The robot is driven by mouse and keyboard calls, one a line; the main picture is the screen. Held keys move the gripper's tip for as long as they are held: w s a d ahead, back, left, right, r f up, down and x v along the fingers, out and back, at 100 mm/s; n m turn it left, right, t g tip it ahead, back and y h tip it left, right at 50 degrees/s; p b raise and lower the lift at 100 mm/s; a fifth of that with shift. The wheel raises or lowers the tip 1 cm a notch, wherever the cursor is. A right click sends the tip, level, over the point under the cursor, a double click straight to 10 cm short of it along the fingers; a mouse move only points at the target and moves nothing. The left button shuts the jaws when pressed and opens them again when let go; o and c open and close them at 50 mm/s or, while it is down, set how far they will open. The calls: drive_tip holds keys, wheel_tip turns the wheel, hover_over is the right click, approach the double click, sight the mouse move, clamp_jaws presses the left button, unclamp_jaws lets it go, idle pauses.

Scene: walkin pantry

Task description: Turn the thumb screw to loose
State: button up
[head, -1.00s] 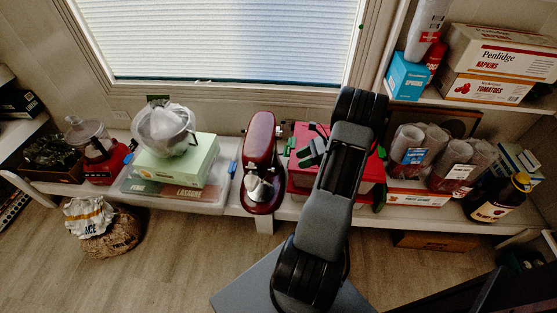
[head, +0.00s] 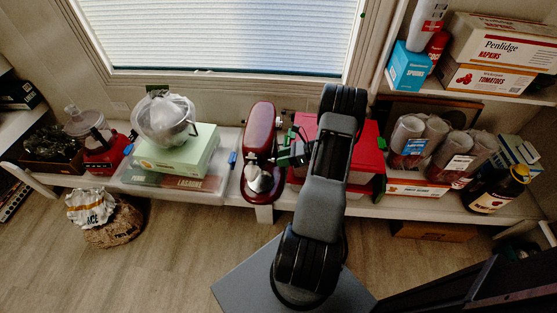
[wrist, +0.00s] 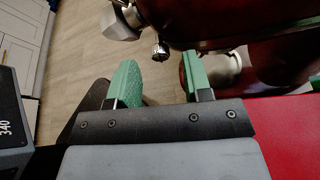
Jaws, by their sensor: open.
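The dark red stand mixer (head: 259,130) stands on the low shelf below the window, with a silver metal part at its front end. It fills the top right of the wrist view (wrist: 275,30). A small silver knob (wrist: 160,51), which looks like the thumb screw, sticks out from the mixer's side. My gripper (wrist: 158,76) is open and empty, with its green fingers pointing at the mixer. The knob lies just beyond the gap between the fingertips, apart from both. In the head view my gripper (head: 289,154) is just right of the mixer; the knob is too small to make out there.
A red box (head: 366,150) stands right of the mixer, close under my arm. Clear cups (head: 405,132) and a dark bottle (head: 497,190) are farther right.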

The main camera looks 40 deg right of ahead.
drive_tip(key=shift+x, duration=0.9)
clamp_jaws()
drive_tip(key=n+t+h+b, duration=0.1)
drive_tip(key=n+t+b, duration=0.1)
drive_tip(key=n+b, duration=0.2)
drive_tip(key=n+t+h+b, duration=0.1)
drive_tip(key=n+t+b, duration=0.2)
drive_tip(key=b, duration=0.7)
drive_tip(key=s+a+f+n+t+h+b, duration=0.1)
drive_tip(key=n+t+b, duration=0.1)
drive_tip(key=n+b, duration=0.4)
drive_tip(key=shift+n+h+b, duration=0.3)
drive_tip(key=shift+h+b, duration=0.1)
drive_tip(key=shift+b, duration=0.45)
drive_tip(key=shift+r, duration=0.1)
